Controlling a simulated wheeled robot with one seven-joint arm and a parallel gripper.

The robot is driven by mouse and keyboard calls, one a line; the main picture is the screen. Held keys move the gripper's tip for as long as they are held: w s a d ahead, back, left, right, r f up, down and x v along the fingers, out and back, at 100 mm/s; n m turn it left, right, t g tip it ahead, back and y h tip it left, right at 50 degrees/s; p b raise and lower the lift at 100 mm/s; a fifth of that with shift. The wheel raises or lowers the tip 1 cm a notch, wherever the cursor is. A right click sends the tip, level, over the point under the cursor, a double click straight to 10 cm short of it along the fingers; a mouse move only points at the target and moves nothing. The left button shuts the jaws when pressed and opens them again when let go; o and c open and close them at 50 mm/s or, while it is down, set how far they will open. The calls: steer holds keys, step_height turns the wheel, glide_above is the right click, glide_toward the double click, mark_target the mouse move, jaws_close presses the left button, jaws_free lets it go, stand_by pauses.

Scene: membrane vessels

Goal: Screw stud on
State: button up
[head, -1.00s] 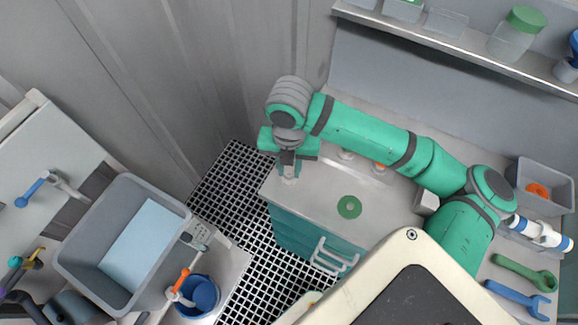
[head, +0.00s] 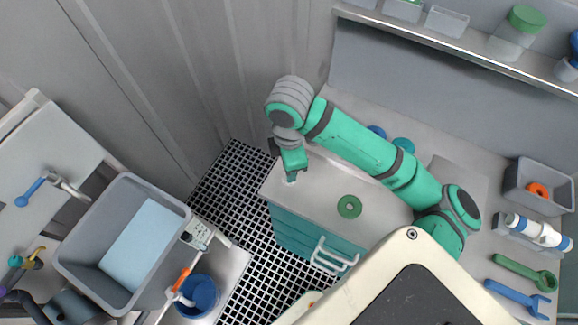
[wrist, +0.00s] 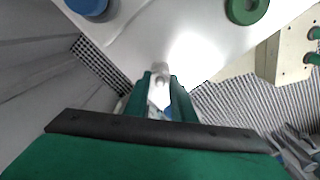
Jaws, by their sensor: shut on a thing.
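My gripper (head: 290,172) points down at the left corner of the grey counter top (head: 325,195). In the wrist view my gripper (wrist: 160,100) has its two green fingers shut on a pale, silvery piece, seemingly the stud (wrist: 159,82). The stud's upper end shows between the fingertips. In the head view only a small pale bit shows under the fingers. The fingers and hand hide what the stud's lower end touches, so I cannot tell whether it is seated on a thread.
A green ring (head: 349,207) lies flat on the counter. Blue and teal round things (head: 403,145) stand behind my arm. Wrenches (head: 518,299) and a grey bin with an orange ring (head: 537,189) are at right. A grey tub (head: 123,245) and blue cup (head: 199,293) are at left.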

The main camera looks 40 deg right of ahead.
steer(key=m, duration=0.4)
steer(key=shift+m, duration=0.3)
steer(key=o, duration=1.1)
steer(key=shift+o, duration=0.2)
steer(key=shift+r, duration=2.2)
steer(key=shift+w, duration=0.1)
